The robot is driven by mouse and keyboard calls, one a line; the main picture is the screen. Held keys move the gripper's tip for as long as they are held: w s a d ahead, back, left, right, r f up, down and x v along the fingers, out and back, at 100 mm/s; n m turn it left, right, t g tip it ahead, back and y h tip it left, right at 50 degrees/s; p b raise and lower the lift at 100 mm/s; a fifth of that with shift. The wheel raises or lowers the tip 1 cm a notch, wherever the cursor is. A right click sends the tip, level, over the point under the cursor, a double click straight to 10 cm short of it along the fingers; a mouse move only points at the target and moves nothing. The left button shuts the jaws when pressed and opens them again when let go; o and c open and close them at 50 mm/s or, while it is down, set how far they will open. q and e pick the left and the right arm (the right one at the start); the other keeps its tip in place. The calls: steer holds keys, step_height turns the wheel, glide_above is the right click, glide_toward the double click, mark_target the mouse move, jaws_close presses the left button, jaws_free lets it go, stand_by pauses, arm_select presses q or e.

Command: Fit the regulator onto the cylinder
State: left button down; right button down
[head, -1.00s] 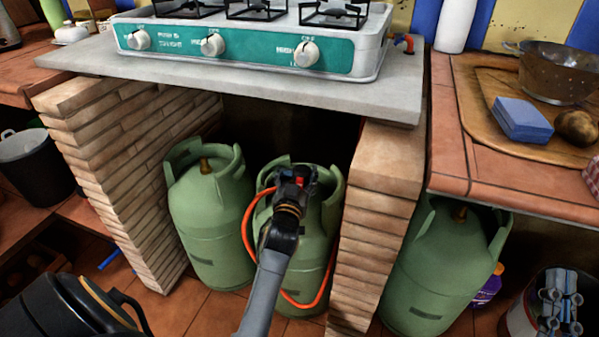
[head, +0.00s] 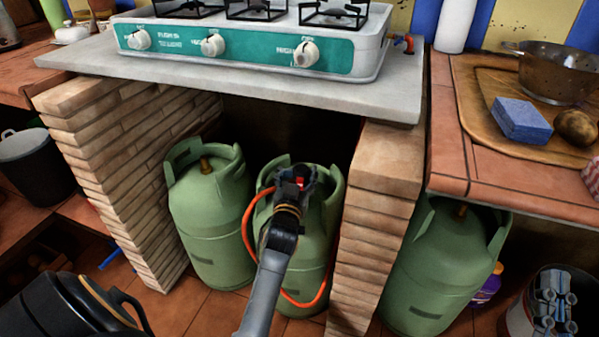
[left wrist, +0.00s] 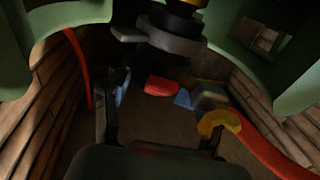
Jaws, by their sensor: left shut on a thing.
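The regulator (head: 301,183) shows as a small red piece at the top of the right-hand cylinder (head: 312,244) under the stove, its orange hose (head: 247,225) looping down the front. My left gripper (head: 297,174) is shut on the regulator, inside the cylinder's collar. In the left wrist view the fingers stand around dim red and blue parts (left wrist: 161,87), with a yellow fitting (left wrist: 220,122) by the right finger. The gripper hides the valve in the head view; I cannot tell whether the regulator is seated. My right gripper is not in view.
A second green cylinder (head: 208,220) stands close on the left, between brick walls (head: 125,165). The stone slab (head: 250,75) with the stove overhangs the niche. A third cylinder (head: 440,265) stands right of the right-hand wall. A black vessel (head: 65,305) is at the lower left.

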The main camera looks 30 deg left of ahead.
arm_select(q)
steer(key=shift+r, duration=0.1)
steer(key=shift+c, duration=1.3)
jaws_free()
steer(key=shift+o, duration=0.3)
step_height(320, 180, up, 10)
steer(key=shift+f, duration=0.1)
